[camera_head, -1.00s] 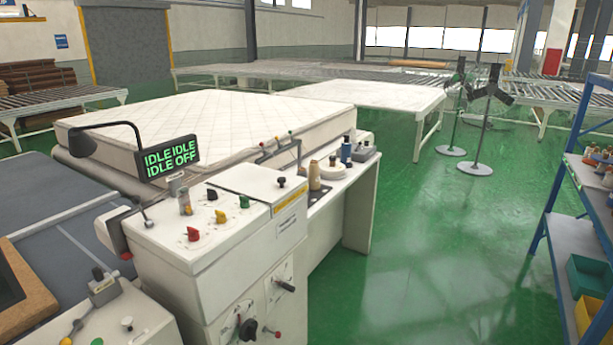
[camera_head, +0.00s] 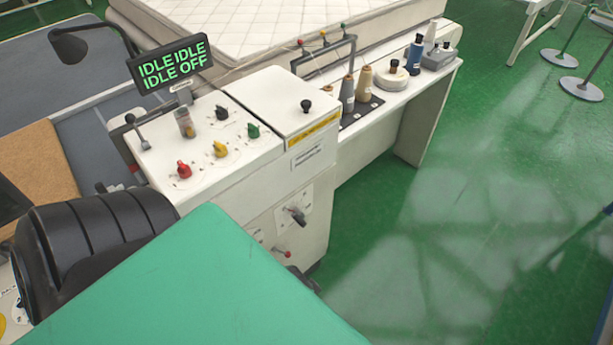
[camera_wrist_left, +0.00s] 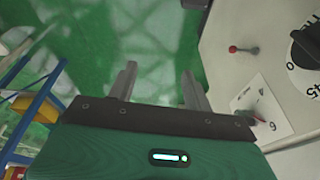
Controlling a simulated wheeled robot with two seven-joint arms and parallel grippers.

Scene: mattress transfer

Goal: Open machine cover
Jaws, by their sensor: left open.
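The machine cover (camera_head: 284,103) is a white lid on the right part of the machine's top in the head view. A small black knob (camera_head: 306,106) stands on it, and a yellow label strip runs along its front edge. The lid lies flat and looks closed. My left gripper shows in the left wrist view (camera_wrist_left: 157,74), with its two fingers spread and nothing between them. It is over the green floor, beside the machine's front panel, apart from the cover. In the head view a green part of my arm hides the machine's lower front. My right gripper is out of view.
The control panel has red (camera_head: 184,170), yellow and green knobs beside the cover. A display (camera_head: 172,65) reads IDLE and OFF. A lever (camera_head: 296,214) sticks out of the front panel. Thread spools (camera_head: 365,83) stand right of the cover.

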